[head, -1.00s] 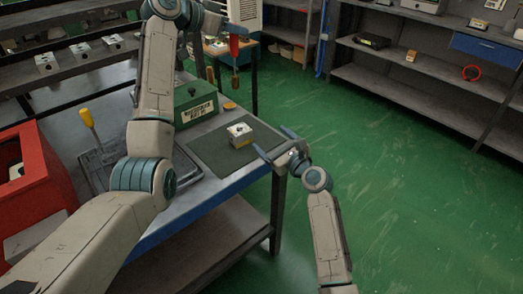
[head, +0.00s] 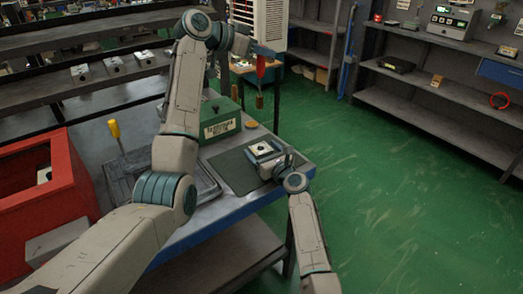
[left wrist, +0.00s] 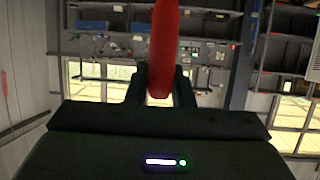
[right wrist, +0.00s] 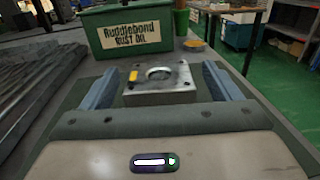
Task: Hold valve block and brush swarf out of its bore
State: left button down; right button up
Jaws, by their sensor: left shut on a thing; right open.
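The valve block (head: 262,149) is a silver square block with a round bore on top and a yellow mark, upright on the dark mat (head: 232,172). It also shows in the right wrist view (right wrist: 160,93). My right gripper (head: 268,159) is open, with a finger on either side of the block; I see gaps between fingers and block. My left gripper (head: 261,51) is shut on the red handle of a brush (head: 261,67), which hangs bristles down above and beyond the table. The red handle fills the middle of the left wrist view (left wrist: 163,45). The bore's inside is not visible.
A green rust oil box (head: 220,120) stands behind the mat, with a small yellow dish (head: 252,124) beside it. A ribbed tray (head: 122,172) with a yellow-handled tool (head: 115,132) and a red bin (head: 62,205) are to the left. Green floor lies right of the table.

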aim_at(262, 77)
jog(key=shift+w+a, duration=0.3)
jog(key=shift+w, duration=0.1)
jog(key=c, duration=1.4)
pick_arm(q)
notch_tip(262, 77, down, 8)
jog(key=m+g+h, duration=0.1)
jog(key=m+g, duration=0.3)
jog(key=shift+g+h, duration=0.3)
jog(key=shift+h, duration=0.1)
jog(key=shift+m+g, duration=0.4)
jog(key=shift+s+f, duration=0.1)
jog(key=shift+f, duration=2.7)
